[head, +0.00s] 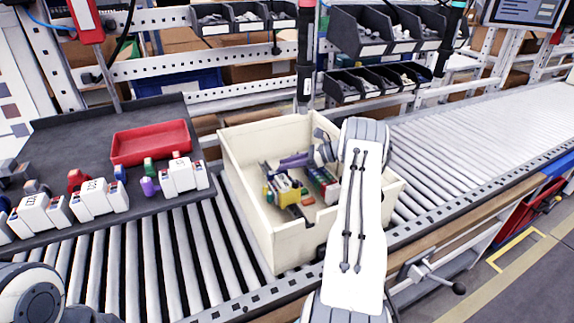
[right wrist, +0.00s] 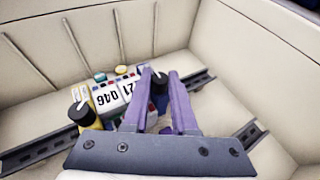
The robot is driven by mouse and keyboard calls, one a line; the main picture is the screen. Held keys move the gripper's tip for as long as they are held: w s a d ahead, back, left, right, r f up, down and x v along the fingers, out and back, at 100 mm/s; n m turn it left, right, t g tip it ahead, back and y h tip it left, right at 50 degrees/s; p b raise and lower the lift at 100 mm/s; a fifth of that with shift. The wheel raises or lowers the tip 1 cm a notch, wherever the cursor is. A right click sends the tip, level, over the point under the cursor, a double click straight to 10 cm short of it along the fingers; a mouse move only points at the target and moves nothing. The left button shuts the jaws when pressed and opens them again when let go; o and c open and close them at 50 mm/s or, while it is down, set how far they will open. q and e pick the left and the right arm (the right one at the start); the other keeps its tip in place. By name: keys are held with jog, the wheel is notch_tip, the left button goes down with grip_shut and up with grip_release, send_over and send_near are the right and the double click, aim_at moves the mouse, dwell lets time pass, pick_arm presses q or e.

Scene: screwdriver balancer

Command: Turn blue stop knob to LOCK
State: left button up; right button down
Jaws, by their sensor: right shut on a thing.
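A cream open-topped bin (head: 252,212) stands on the roller conveyor and holds a colourful device with a yellow part (head: 285,190). My right gripper (head: 290,162) reaches into the bin from the right with its purple fingers over the device. In the right wrist view my right gripper (right wrist: 160,76) is closed around a dark knob (right wrist: 158,82) with a white pointer line. Its blue colour and any LOCK marking cannot be made out. My left gripper is out of view.
A dark tray (head: 70,139) at left carries a red bin (head: 150,142) and several white devices (head: 98,199). Black parts bins (head: 372,84) hang behind. Bare rollers (head: 455,118) lie to the right.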

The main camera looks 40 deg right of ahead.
jog(key=c, duration=0.7)
grip_release()
jog(key=b+v, duration=0.1)
jog(key=v, duration=0.9)
jog(key=shift+s+d, duration=0.15)
jog(key=shift+s, duration=0.05)
